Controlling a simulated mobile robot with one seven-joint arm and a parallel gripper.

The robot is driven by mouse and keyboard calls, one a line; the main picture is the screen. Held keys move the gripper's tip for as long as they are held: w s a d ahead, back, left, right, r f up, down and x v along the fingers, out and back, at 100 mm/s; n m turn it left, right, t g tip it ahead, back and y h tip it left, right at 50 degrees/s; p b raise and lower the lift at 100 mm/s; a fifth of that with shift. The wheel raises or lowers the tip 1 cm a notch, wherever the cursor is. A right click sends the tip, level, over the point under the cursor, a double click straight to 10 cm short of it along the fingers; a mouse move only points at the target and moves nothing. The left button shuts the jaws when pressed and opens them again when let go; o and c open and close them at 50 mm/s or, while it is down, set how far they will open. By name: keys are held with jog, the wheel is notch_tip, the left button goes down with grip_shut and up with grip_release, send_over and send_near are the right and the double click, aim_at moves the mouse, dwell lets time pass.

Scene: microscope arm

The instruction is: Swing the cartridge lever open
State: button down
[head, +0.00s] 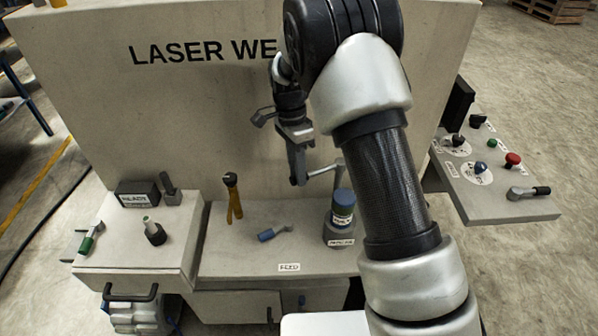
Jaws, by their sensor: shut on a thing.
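My gripper (297,180) hangs down in front of the back panel, with its fingers shut at the left end of a thin silver lever (325,170). I take this to be the cartridge lever. The lever runs up and right from the fingers to a rounded grey end just above a short cylinder. The cylinder (343,204), blue on top with a pale label band, sits on a grey labelled block (338,233). The fingers are left of the cylinder and above it. The exact grip is small and hard to make out.
A short blue-handled lever (275,232) lies by the FEED label. A yellow forked tool (233,197) stands left of it. A raised left block (140,245) carries knobs and a green-handled lever (91,238). A control panel (490,178) is at right. My arm hides the area right of the cylinder.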

jog(key=c, duration=1.6)
grip_release()
jog(key=shift+o, duration=0.2)
jog(key=shift+r, duration=0.1)
notch_tip(320, 180, up, 7)
jog(key=w, duration=0.1)
jog(key=shift+w+a, duration=0.2)
jog(key=shift+a, duration=0.1)
jog(key=shift+r, duration=0.1)
